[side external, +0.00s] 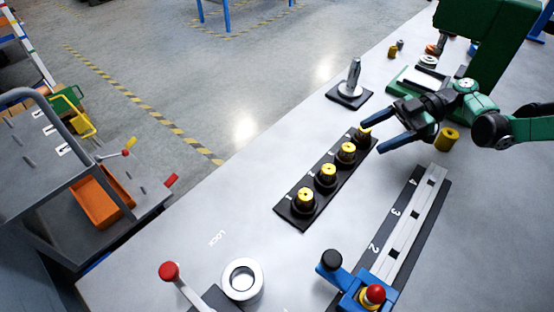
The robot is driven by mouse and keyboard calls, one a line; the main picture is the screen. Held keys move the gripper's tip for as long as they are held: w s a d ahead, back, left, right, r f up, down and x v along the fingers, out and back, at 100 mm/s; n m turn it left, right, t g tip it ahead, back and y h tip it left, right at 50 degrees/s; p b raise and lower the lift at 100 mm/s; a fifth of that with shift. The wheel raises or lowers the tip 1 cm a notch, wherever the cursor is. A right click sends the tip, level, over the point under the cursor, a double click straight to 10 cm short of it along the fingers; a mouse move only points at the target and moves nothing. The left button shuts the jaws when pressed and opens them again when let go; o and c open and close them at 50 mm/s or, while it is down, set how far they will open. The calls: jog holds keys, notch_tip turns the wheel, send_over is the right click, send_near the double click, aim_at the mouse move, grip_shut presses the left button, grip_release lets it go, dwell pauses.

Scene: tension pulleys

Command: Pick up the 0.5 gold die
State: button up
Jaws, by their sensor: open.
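Several gold-topped dies with dark lower parts stand upright in a row on a black rack (284,210): the nearest die (305,197), a second die (327,174), a third die (347,151) and the farthest die (365,131). The rack's small labels are too small to read surely, so I cannot tell which die is 0.5. My gripper (370,134) is open, with blue fingers pointing left. Its fingertips appear on either side of the farthest die in this view. Whether they are level with it or above it, I cannot tell. It holds nothing.
A numbered rail (405,222) with a blue clamp (360,290) lies right of the rack. A metal post on a black base (350,93) stands behind it. A gold cylinder (447,139) stands near my wrist. A silver ring (242,280) is at the front. The table left of the rack is clear.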

aim_at(351, 146)
jog(key=shift+x, duration=2.7)
grip_shut()
